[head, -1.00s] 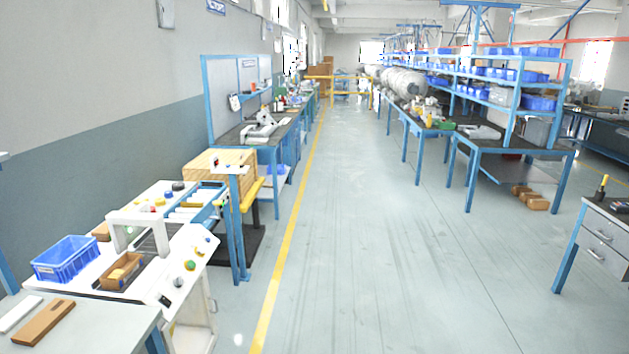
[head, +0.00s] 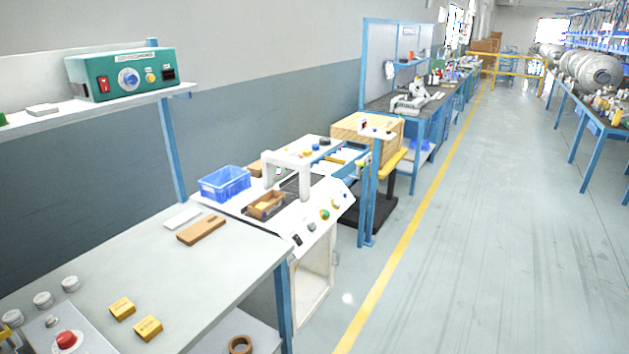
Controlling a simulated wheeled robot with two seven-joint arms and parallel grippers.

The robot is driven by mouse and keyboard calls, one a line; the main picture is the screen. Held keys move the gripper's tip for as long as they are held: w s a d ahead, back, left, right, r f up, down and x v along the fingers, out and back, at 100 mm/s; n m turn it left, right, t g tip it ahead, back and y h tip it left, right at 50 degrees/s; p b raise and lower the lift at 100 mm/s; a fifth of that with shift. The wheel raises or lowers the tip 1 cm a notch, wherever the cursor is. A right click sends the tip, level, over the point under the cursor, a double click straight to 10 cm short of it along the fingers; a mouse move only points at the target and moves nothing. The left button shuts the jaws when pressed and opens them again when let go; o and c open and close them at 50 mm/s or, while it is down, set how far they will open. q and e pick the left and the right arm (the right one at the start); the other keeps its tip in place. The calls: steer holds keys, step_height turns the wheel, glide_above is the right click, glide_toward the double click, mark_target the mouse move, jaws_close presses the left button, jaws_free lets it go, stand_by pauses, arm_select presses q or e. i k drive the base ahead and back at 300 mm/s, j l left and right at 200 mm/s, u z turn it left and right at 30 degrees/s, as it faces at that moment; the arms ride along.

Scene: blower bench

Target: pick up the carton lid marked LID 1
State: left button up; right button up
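I can read no LID 1 marking on anything in the head view. A flat brown piece (head: 202,230) lies on the grey bench top (head: 170,262); I cannot tell whether it is a carton lid. A flat white piece (head: 182,218) lies just behind it. A small open brown carton (head: 267,206) with something yellowish inside sits on the white machine beyond the bench. Neither of my grippers is in view.
A blue crate (head: 224,184) stands left of the carton. Two yellow blocks (head: 148,327), white knobs and a control box with a red button (head: 66,340) are on the near bench. A green box (head: 122,75) stands on a shelf. The aisle (head: 470,260) is clear.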

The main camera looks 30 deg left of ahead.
mark_target(195, 233)
steer(key=i+j, duration=0.1)
steer(key=i, duration=0.3)
steer(key=i+j+u, duration=0.1)
steer(key=i, duration=0.25)
steer(key=u, duration=1.75)
steer(key=i+l, duration=0.05)
